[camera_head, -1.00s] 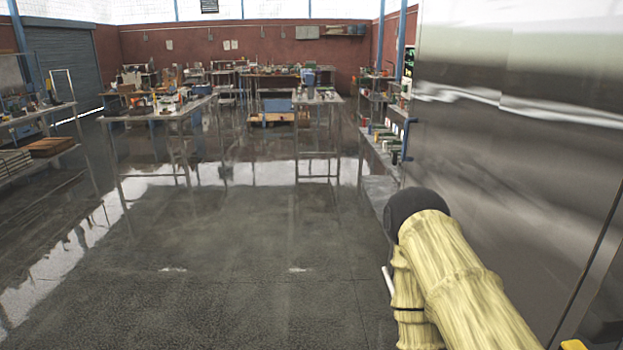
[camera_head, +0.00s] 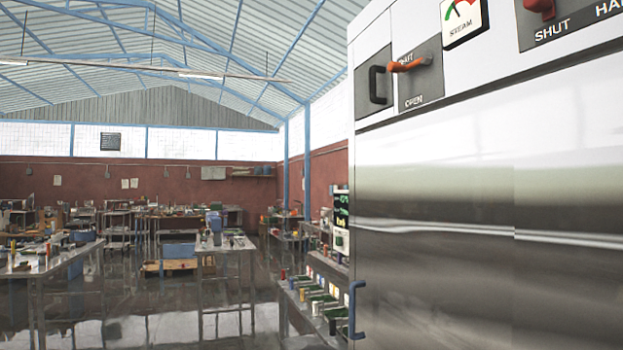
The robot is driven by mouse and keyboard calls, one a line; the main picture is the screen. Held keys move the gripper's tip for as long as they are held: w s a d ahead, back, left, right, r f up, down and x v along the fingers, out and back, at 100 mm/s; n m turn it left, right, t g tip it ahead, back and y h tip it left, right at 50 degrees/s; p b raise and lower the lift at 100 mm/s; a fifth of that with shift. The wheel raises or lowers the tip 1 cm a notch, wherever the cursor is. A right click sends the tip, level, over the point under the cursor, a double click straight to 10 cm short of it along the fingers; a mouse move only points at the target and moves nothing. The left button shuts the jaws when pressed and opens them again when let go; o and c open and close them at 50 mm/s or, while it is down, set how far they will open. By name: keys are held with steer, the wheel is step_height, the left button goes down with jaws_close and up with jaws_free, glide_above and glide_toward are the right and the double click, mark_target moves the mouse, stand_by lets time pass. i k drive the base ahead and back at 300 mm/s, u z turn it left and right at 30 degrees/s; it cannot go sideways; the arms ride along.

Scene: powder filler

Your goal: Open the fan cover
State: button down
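A large metal machine (camera_head: 440,200) fills the right side of the head view. Near its top left is a small panel with a black handle (camera_head: 378,84). Beside it a red-orange lever (camera_head: 408,66) sits on a dark plate marked with "SHUT" and "OPEN"; the lever lies roughly level, near the upper word. I cannot tell which part is the fan cover. My gripper and arm are out of view.
A steam gauge (camera_head: 462,17) and a second red handle (camera_head: 540,8) are above. A blue handle (camera_head: 355,309) is on the machine's lower left edge. Worktables (camera_head: 45,262) stand at left, with open floor between.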

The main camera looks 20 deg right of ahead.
mark_target(373, 82)
steer(key=i, duration=0.15)
steer(key=z, duration=1.1)
steer(key=k, duration=0.5)
steer(key=u, duration=1.45)
steer(key=i, duration=1.15)
steer(key=z, duration=2.2)
